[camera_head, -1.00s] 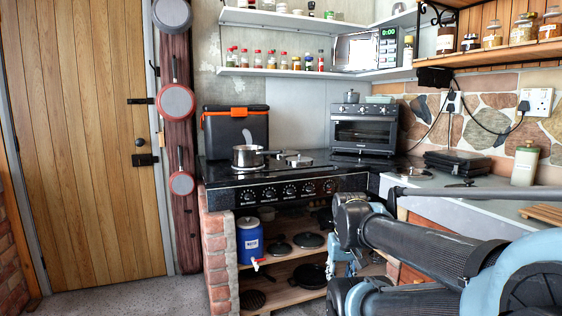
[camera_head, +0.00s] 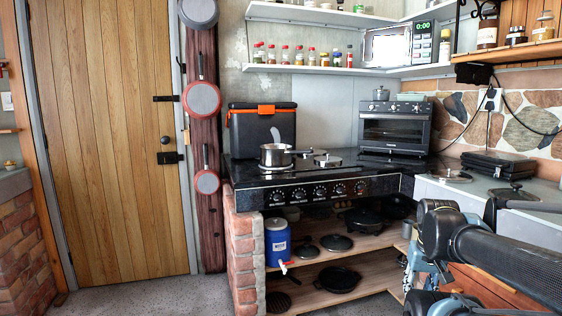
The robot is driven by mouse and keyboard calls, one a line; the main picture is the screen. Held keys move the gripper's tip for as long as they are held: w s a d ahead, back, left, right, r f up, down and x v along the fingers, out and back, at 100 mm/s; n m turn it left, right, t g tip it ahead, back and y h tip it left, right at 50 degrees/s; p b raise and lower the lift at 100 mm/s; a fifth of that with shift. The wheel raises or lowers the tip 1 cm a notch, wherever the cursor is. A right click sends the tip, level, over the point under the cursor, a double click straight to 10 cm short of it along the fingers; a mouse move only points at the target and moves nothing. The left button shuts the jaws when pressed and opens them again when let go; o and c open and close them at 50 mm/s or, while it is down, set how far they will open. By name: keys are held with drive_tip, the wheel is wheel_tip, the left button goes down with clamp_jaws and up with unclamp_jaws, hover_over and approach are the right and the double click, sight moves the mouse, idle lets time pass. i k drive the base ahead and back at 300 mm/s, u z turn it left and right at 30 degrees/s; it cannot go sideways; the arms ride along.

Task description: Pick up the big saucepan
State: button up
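A silver saucepan (camera_head: 276,155) stands upright on the black stove top (camera_head: 240,170), at the left burner, with its handle pointing right. A small grey lidded pot (camera_head: 381,93) stands on the toaster oven. My dark arm links show at the lower right, well apart from the saucepan. I cannot make out my gripper's fingers in this view.
A black cooler box (camera_head: 250,130) with an orange handle stands behind the saucepan. A toaster oven (camera_head: 395,128) stands at the back right. Pans hang on a wooden post (camera_head: 205,230) at left. Floor (camera_head: 150,295) is clear before the door.

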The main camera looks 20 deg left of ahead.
sight(276, 153)
drive_tip(key=z, duration=0.05)
drive_tip(key=i, duration=1)
drive_tip(key=u, duration=0.05)
